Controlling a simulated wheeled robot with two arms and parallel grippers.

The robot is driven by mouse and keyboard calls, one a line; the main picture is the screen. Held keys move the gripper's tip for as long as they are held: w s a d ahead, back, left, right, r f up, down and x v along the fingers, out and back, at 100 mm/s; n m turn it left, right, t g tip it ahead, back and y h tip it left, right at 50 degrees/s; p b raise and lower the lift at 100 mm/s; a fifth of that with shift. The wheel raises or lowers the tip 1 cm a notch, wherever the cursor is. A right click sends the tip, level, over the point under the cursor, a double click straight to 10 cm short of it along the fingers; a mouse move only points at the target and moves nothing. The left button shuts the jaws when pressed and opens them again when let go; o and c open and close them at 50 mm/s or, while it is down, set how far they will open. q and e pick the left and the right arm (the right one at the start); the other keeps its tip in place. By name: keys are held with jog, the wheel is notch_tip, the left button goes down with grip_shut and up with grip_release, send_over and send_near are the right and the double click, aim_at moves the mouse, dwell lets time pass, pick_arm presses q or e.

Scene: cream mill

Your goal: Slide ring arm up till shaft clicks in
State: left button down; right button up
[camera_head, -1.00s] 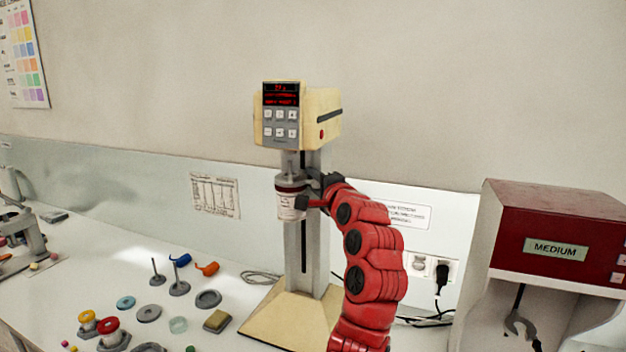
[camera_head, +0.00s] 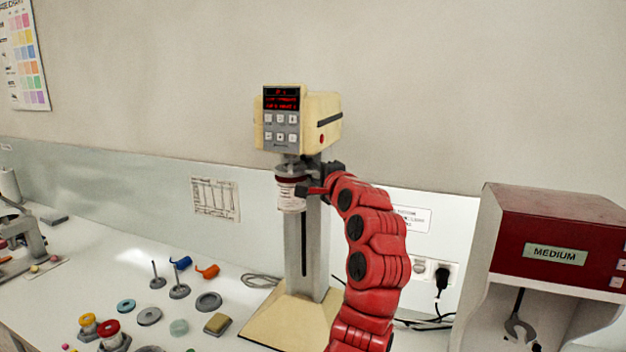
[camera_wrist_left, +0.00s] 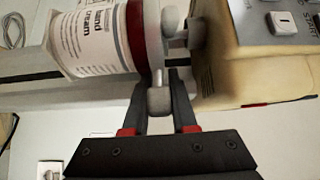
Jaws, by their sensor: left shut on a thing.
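The cream-coloured mill (camera_head: 322,118) has a head with a red display and buttons on a grey column (camera_head: 315,235). A white hand cream jar (camera_head: 291,196) with a dark red rim sits in the grey ring arm (camera_head: 289,170) just under the head. The jar lies sideways in the left wrist view (camera_wrist_left: 98,45). My left gripper (camera_head: 314,188) is beside the jar, its fingers shut on the ring arm's grey knob (camera_wrist_left: 159,101). A short grey shaft (camera_wrist_left: 192,36) shows between ring and head; I cannot tell whether it is seated. My right gripper is out of view.
The mill's base (camera_head: 290,322) stands on the white bench. Rings, discs and stands, including a grey ring (camera_head: 209,301), lie to its left. A red and white machine marked MEDIUM (camera_head: 550,240) stands at the right. Cables and a socket (camera_head: 432,275) are behind.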

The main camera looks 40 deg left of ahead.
pick_arm(q)
jog(key=shift+r, duration=0.85)
jog(key=c, duration=0.7)
grip_release()
jog(key=shift+f, duration=0.1)
